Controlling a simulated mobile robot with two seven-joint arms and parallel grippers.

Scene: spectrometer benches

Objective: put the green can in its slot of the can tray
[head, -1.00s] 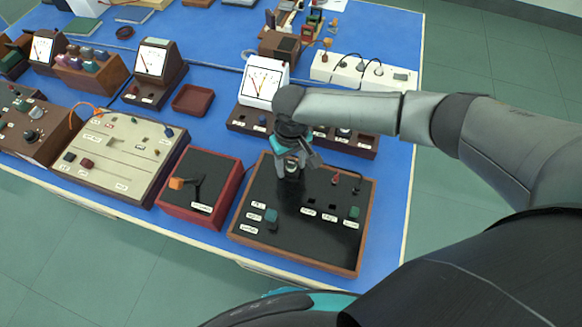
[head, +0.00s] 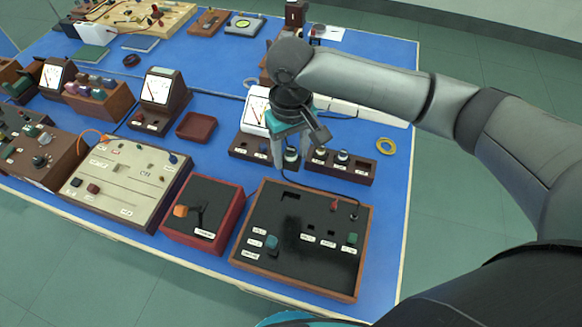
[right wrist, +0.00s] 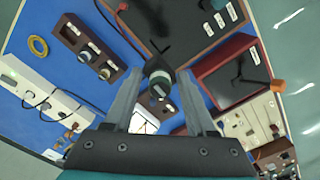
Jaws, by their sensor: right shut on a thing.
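My right gripper (head: 287,158) is shut on a small dark can (head: 291,157) with a pale band. Its green colour is hard to make out. The can also shows between the fingers in the right wrist view (right wrist: 160,84). The long brown can tray (head: 334,170) lies behind and below the gripper, with pale labels on its front. I cannot tell whether the can touches the tray. My left gripper is out of view.
A black panel (head: 315,266) in a wooden frame stands in front, with switches and a dark recess. A red-sided box (head: 202,240) is to its left. A yellow ring (head: 386,146) and white power strip (right wrist: 28,82) lie near the tray. Blue bench is bare at the right.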

